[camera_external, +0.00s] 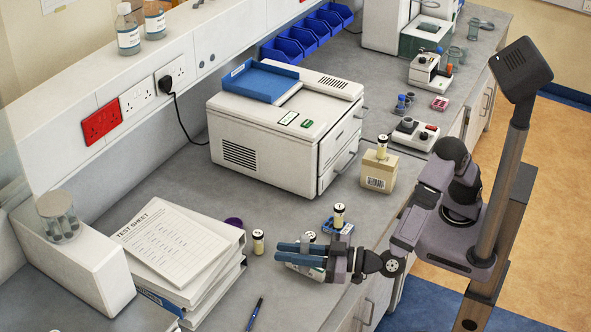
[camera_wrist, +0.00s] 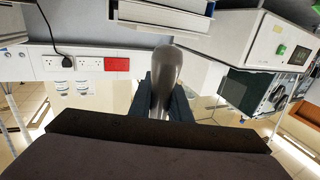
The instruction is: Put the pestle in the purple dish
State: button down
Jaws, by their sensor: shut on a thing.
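My gripper (camera_external: 282,252) is low over the front part of the bench, its fingers pointing left. In the wrist view, my gripper (camera_wrist: 166,98) is shut on a smooth grey, round-ended pestle (camera_wrist: 166,68), which sticks out beyond the fingers. I cannot make out the pestle clearly in the external view. The purple dish (camera_external: 234,222) is on the bench beyond and to the left of my fingertips, apart from them. It is partly hidden behind the stack of binders, so its inside is not clear.
A small capped vial (camera_external: 258,242) stands between my fingertips and the dish. Another vial (camera_external: 339,215) stands behind my gripper. Binders with a test sheet (camera_external: 170,240) rise at the left. A pen (camera_external: 254,314) lies in front. A large white machine (camera_external: 270,145) stands behind.

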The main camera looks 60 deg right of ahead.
notch_tip(320, 180, down, 6)
jog(key=b, duration=0.5)
jog(key=shift+r, duration=0.15)
jog(key=shift+f+p, duration=0.75)
jog(key=shift+f, duration=4)
jog(key=shift+f, duration=0.2)
jog(key=c, duration=1.7)
grip_release()
jog(key=shift+o, duration=0.2)
jog(key=shift+s, duration=0.1)
